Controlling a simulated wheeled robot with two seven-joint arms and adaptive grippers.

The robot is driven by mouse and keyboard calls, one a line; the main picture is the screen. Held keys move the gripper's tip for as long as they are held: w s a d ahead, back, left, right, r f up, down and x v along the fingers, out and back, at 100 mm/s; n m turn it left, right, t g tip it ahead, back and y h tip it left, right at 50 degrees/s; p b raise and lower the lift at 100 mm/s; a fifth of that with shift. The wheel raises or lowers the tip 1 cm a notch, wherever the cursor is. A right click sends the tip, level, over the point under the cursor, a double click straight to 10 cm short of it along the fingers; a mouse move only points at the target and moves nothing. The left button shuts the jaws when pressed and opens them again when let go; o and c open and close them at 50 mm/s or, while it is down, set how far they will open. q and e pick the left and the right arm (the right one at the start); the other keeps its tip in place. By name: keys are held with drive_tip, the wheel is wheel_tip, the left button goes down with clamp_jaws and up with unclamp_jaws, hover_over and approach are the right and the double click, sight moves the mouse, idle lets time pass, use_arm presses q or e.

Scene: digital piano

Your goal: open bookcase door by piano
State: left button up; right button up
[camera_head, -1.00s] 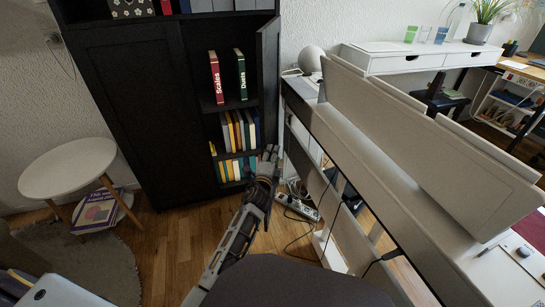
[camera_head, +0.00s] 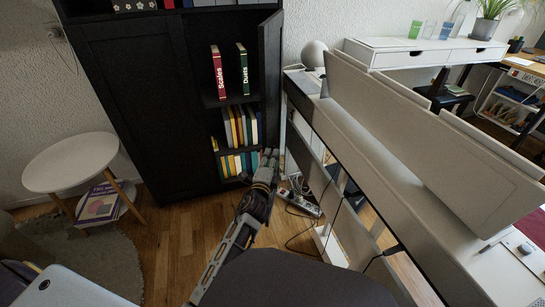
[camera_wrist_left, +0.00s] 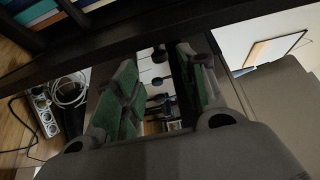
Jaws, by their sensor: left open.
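The black bookcase (camera_head: 140,110) stands against the wall in the head view. Its left door is shut. Its right door (camera_head: 269,62) stands swung outward, and shelves with books show beside it. A dark bar, probably the door's edge (camera_wrist_left: 200,35), crosses above the fingers. Whether they touch it I cannot tell. My right gripper is out of view.
The white digital piano (camera_head: 400,170) stands close on the right. A power strip (camera_head: 298,202) and cables lie on the floor beside the gripper. A round side table (camera_head: 70,163) stands at the left. Wooden floor (camera_head: 175,250) is clear before the bookcase.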

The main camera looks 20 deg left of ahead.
use_arm(q)
drive_tip(key=shift+s+d, duration=0.15)
drive_tip(key=shift+s, duration=0.95)
